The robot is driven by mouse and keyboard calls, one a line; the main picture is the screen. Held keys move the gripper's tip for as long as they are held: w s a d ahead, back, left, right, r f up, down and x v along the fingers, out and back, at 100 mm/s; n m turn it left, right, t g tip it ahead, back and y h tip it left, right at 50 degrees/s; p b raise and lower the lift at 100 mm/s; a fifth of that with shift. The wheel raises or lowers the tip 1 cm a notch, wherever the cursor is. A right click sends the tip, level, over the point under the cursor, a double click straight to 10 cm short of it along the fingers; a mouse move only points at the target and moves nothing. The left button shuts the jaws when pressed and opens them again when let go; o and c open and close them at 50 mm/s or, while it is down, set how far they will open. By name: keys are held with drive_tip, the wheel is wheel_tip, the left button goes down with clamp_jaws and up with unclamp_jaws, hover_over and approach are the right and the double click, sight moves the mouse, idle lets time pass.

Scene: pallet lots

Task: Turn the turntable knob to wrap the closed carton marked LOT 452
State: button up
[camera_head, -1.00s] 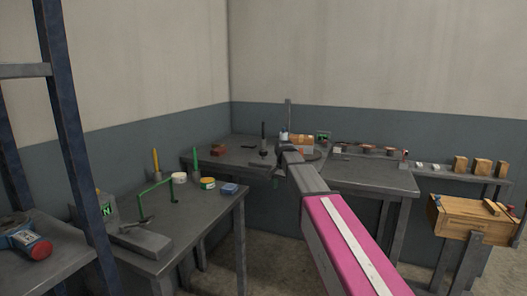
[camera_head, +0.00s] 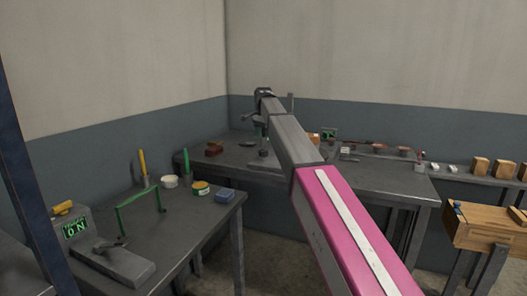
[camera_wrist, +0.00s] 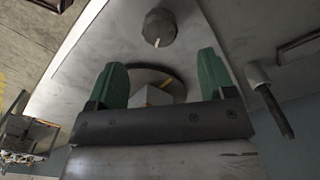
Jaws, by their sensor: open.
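My gripper (camera_wrist: 163,78) is open, with two green fingers and nothing between them; in the head view its dark end (camera_head: 264,100) is raised over the back table. The wrist view shows a round dark turntable (camera_wrist: 178,84) beyond the fingers, with a small pale box-like thing (camera_wrist: 152,96) on it, partly hidden by my gripper. A grey round knob (camera_wrist: 161,28) with a light pointer mark stands on the table beyond the fingertips, apart from them. In the head view my arm hides most of that area. No LOT 452 marking is readable.
A dark rod-like handle (camera_wrist: 272,102) stands right of my fingers. The back table (camera_head: 375,177) also holds small items and a green display (camera_head: 329,133). The left table (camera_head: 190,218) holds a green frame, tubs and an ON display (camera_head: 75,228).

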sight(263, 151)
wheel_tip(263, 151, down, 8)
drive_tip(key=shift+r, duration=0.15)
idle(0.3)
drive_tip(key=c, duration=0.9)
